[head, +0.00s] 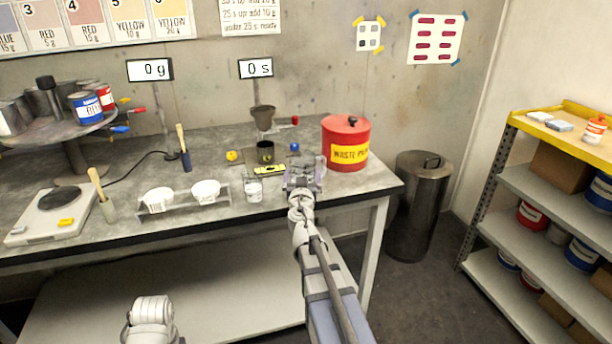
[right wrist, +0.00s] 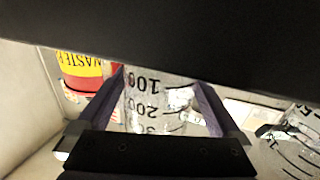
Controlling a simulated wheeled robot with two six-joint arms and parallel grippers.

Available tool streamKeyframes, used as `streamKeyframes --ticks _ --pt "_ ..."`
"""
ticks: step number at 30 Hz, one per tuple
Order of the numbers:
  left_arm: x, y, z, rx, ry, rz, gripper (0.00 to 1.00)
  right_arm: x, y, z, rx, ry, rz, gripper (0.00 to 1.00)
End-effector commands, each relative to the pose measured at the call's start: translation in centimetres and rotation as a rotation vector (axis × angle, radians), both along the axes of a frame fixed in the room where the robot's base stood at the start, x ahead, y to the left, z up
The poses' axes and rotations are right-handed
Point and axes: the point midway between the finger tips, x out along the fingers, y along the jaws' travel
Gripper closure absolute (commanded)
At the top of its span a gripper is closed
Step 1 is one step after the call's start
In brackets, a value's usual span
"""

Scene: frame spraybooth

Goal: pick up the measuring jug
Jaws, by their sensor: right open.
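My left gripper is out of view.
A second clear graduated vessel (right wrist: 292,155) is at the right in the wrist view. The red waste bin (head: 346,145) stands close behind my right gripper. A clear cup (head: 254,188) and a rack with white cups (head: 180,205) are to its left on the table (head: 330,197).

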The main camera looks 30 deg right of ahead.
Motion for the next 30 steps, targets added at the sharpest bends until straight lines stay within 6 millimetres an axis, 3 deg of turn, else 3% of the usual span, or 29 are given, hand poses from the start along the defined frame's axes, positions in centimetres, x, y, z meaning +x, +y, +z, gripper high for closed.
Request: streamKeyframes --ticks 4,12,30 --pt "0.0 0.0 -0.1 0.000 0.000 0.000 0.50 2.2 -1.4 -0.1 0.000 0.000 -0.002 0.00" --pt "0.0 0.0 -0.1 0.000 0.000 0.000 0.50 2.5 -1.6 -0.1 0.000 0.000 -0.001 0.00" --pt "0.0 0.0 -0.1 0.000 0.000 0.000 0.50 2.5 -1.6 -0.1 0.000 0.000 0.000 0.66"
